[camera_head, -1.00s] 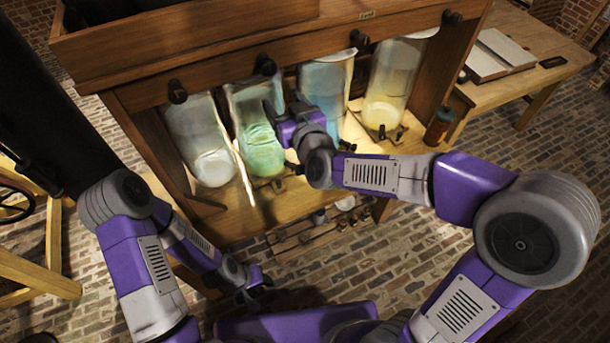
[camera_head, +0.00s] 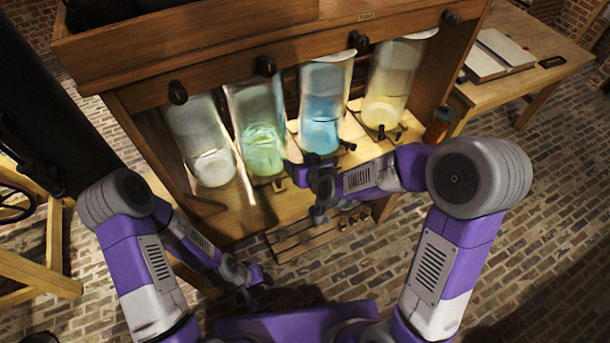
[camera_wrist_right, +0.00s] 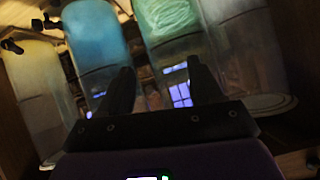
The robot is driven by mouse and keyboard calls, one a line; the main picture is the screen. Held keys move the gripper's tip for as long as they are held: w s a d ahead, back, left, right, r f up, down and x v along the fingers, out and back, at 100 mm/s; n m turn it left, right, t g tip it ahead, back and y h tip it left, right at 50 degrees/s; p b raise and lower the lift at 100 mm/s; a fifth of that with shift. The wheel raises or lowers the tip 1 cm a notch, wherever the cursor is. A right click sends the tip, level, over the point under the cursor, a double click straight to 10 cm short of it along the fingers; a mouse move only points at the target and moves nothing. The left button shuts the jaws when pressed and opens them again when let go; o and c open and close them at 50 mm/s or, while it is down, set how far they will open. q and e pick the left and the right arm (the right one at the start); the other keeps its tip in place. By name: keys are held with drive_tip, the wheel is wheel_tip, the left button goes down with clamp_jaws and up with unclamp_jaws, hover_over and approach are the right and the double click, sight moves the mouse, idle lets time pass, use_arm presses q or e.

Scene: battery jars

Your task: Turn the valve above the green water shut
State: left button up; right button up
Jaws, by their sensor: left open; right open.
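The green water (camera_head: 262,150) stands in a clear glass jar, second from the left in the cabinet. A dark round knob, the valve above the green water (camera_head: 265,66), sits on the wooden beam over that jar; its turn angle is too small to read. My right gripper (camera_head: 291,173) is open and empty, low in front of the green and blue jars and well below the valve. In the right wrist view its two fingers (camera_wrist_right: 162,88) are apart, with the green water (camera_wrist_right: 168,18) behind them. My left gripper (camera_head: 262,278) is open and empty, low near my base.
Jars with white (camera_head: 213,165), blue (camera_head: 321,130) and yellow (camera_head: 384,108) contents stand beside the green one. Similar knobs (camera_head: 178,92) sit above them. Small dark fittings (camera_head: 347,145) stand near the jar bases. A side table (camera_head: 545,75) holds an open book (camera_head: 499,54).

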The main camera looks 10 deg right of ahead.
drive_tip(key=shift+g, duration=0.6)
drive_tip(key=shift+s+d+f, duration=0.15)
drive_tip(key=shift+s+f, duration=0.1)
drive_tip(key=shift+f, duration=0.45)
drive_tip(key=shift+s+d+f, duration=0.15)
drive_tip(key=shift+s+f, duration=0.15)
drive_tip(key=shift+f, duration=0.45)
drive_tip(key=shift+s+d+f, duration=0.15)
drive_tip(key=shift+s+f, duration=0.1)
drive_tip(key=shift+f, duration=0.45)
drive_tip(key=s+d+f+m+g, duration=0.1)
drive_tip(key=s+f+g, duration=0.3)
drive_tip(key=s+f, duration=0.6)
drive_tip(key=s+d+f+m+g, duration=0.2)
drive_tip(key=s+f+g, duration=0.3)
drive_tip(key=s+f, duration=0.6)
drive_tip(key=shift+s+f+m, duration=0.2)
drive_tip(key=shift+s+m, duration=0.25)
drive_tip(key=shift+m, duration=0.35)
